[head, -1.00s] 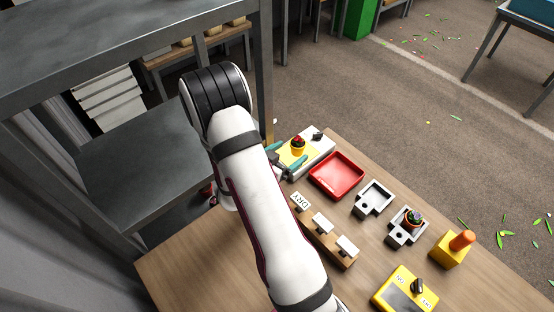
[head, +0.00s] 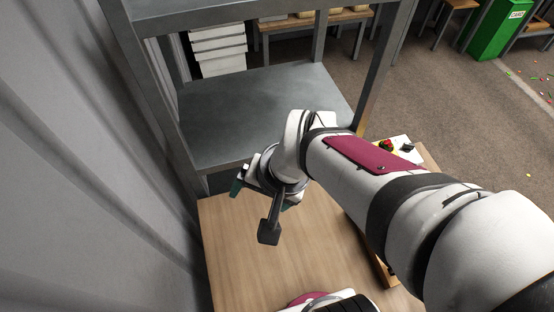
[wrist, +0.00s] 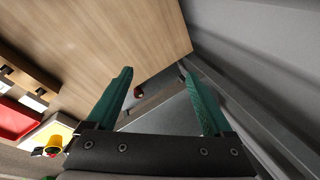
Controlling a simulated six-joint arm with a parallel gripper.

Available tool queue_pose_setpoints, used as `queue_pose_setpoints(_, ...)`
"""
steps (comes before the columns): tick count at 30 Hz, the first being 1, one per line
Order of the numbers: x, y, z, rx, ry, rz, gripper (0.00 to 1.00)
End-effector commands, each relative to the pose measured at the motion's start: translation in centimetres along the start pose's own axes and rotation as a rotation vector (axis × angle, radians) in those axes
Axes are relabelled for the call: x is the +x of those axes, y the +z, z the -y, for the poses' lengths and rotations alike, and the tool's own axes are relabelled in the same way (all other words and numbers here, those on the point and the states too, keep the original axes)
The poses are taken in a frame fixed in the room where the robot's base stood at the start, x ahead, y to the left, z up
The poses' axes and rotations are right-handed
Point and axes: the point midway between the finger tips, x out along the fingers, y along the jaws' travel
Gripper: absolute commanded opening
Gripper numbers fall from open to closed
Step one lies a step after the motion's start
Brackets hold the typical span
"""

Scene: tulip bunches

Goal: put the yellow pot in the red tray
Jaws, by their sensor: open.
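The yellow pot (head: 389,151) with a red-topped plant shows partly past my arm in the head view, on a pale stand. It also shows at the lower left of the wrist view (wrist: 54,144). The red tray (wrist: 14,119) is at the left edge of the wrist view, next to the pot's stand; my arm hides it in the head view. My gripper (head: 262,199) is over the table's end by the metal shelf, well apart from the pot. Its teal fingers (wrist: 156,69) are spread with nothing between them.
The grey metal shelf (head: 260,105) stands close beyond my gripper, with upright posts. The wooden table (head: 235,245) is bare below the gripper. A wooden rack (wrist: 30,80) lies left in the wrist view. A small red-topped object (wrist: 138,92) shows past the table edge.

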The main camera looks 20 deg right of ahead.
Motion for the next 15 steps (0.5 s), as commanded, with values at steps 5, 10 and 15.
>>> queue_pose_setpoints(5,-4.2,6.7,-5.2,-0.067,0.176,0.158,0.87)
queue_pose_setpoints(10,-4.9,7.8,-6.4,-0.063,0.220,0.187,0.92)
queue_pose_setpoints(15,-4.9,7.8,-6.3,-0.063,0.218,0.187,0.92)
